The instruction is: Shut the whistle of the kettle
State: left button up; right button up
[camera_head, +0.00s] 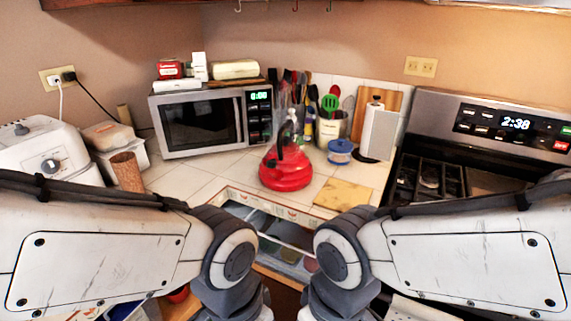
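A red kettle (286,169) stands upright on the white tiled corner counter, in the middle of the head view. Its dark handle (281,133) arches over the top. The spout and whistle are too small to make out clearly, so I cannot tell whether the whistle is open or shut. My two arms come in from the left and right and bend down at the bottom of the view, short of the kettle. Both grippers are below the picture edge and out of sight. Nothing of mine touches the kettle.
A microwave (205,124) stands behind left of the kettle. A utensil holder (332,127), a blue-lidded container (340,151) and a paper towel roll (379,131) stand behind right. A wooden board (343,194) lies at the counter's front right. An open drawer (290,231) juts out below the kettle.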

aim_at(272, 163)
jog(key=u, duration=1.55)
jog(key=i, duration=0.8)
jog(key=z, duration=1.4)
